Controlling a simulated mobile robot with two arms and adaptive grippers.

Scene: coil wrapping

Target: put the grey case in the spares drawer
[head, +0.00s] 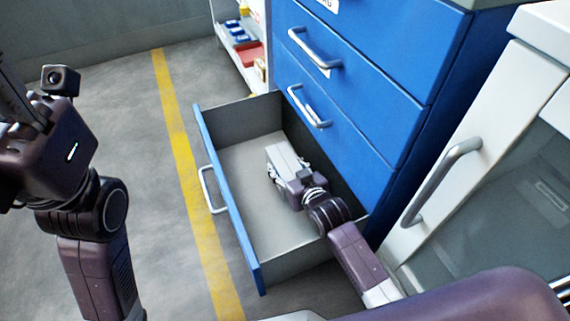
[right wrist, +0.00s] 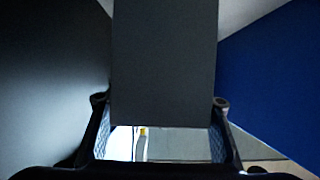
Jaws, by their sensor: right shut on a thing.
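The grey case (head: 287,157) is a pale grey box inside the open spares drawer (head: 240,165) of the blue cabinet. My right gripper (head: 288,172) reaches into the drawer from the front right and is shut on the case. In the right wrist view the case (right wrist: 165,62) shows as a dark grey block between the two fingers (right wrist: 160,105). I cannot tell whether the case touches the drawer floor. My left gripper (head: 18,105) is at the left edge, away from the drawer, and is partly cut off; its jaw opening is unclear.
The blue cabinet (head: 350,60) has shut drawers with metal handles above the open one. A white cabinet with a long handle (head: 440,180) stands at the right. A shelf with small bins (head: 245,45) is behind. A yellow line (head: 185,165) crosses the grey floor.

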